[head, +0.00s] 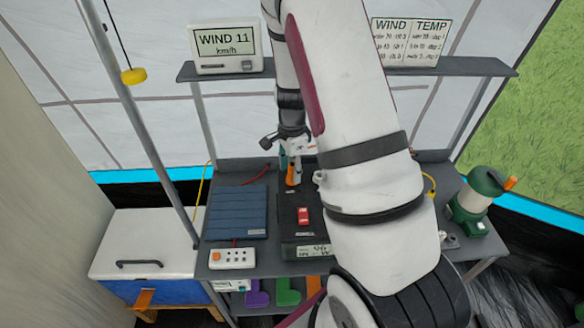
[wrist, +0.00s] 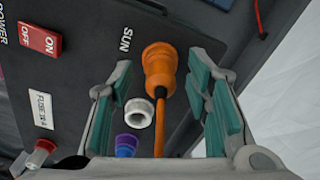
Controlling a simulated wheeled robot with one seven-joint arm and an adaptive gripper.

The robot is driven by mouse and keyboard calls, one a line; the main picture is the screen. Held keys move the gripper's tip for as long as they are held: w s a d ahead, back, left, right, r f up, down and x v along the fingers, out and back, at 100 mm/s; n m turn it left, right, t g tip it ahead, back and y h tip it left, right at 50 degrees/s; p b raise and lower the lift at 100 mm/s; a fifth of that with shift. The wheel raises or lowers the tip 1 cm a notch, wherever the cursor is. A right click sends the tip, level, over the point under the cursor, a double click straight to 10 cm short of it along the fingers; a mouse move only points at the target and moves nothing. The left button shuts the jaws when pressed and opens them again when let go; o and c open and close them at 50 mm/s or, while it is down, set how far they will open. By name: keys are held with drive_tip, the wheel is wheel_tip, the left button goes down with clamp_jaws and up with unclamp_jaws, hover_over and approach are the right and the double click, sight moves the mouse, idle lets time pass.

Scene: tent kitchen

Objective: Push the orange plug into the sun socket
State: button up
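The orange plug (wrist: 160,65) stands at the black power box (wrist: 95,40), beside the printed word SUN (wrist: 125,40). Its orange cable (wrist: 159,125) runs back towards my wrist. The plug covers the spot under it, so I cannot tell how deep it sits in the sun socket. My gripper (wrist: 161,62) has its teal fingers on either side of the plug, with a visible gap on both sides. In the head view, the orange plug (head: 292,176) shows below my gripper (head: 290,158) at the back of the box.
A white ring-shaped socket (wrist: 139,112) and a purple plug (wrist: 126,145) are close by. A red switch (wrist: 40,40) is on the box. A blue solar panel (head: 238,211) and white power strip (head: 232,258) lie left; a green lantern (head: 474,195) stands right.

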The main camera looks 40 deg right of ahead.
wheel_tip(320, 180, up, 12)
drive_tip(key=shift+r, duration=0.1)
idle(0.5)
drive_tip(key=s+a+r+n+t, duration=0.2)
drive_tip(key=s+a+r+n, duration=0.45)
drive_tip(key=a+r, duration=0.2)
drive_tip(key=s+a+r+n+t, duration=0.2)
drive_tip(key=s+a+r+n, duration=0.3)
drive_tip(key=a+r+n, duration=0.3)
drive_tip(key=s+a+r+n+t, duration=0.1)
drive_tip(key=s+r+n, duration=0.2)
drive_tip(key=s+n, duration=0.3)
drive_tip(key=shift+s+a+r, duration=0.2)
drive_tip(key=shift+s, duration=0.5)
drive_tip(key=shift+a, duration=0.1)
